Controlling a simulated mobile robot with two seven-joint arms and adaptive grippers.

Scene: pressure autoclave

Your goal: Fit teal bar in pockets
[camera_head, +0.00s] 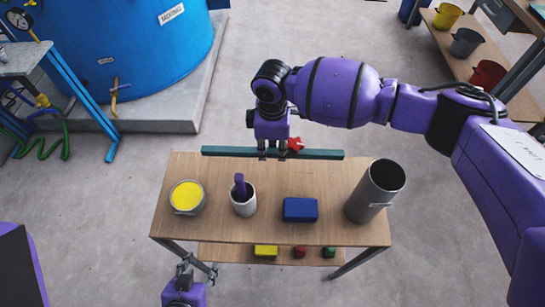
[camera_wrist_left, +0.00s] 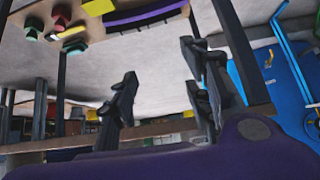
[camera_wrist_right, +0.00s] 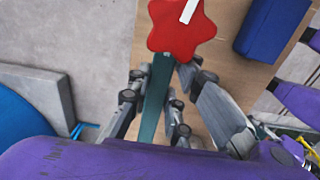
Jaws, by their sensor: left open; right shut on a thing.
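The long teal bar (camera_head: 230,151) spans the table's far edge in the head view. My right gripper (camera_head: 273,152) is shut on it near its middle. In the right wrist view the bar (camera_wrist_right: 153,105) runs between the fingers. A red star-shaped knob (camera_head: 295,143) is beside the grip; it also shows large in the right wrist view (camera_wrist_right: 180,28). I cannot tell whether the bar touches the table. My left gripper (camera_head: 190,266) is open and empty at the table's near left edge; its spread fingers show in its wrist view (camera_wrist_left: 165,85). No pockets are distinguishable.
The wooden table (camera_head: 270,232) carries a yellow-filled can (camera_head: 186,196), a white cup (camera_head: 243,205) with a purple item, a blue box (camera_head: 300,209) and a tall grey cylinder (camera_head: 372,193). A large blue tank (camera_head: 130,50) stands far left.

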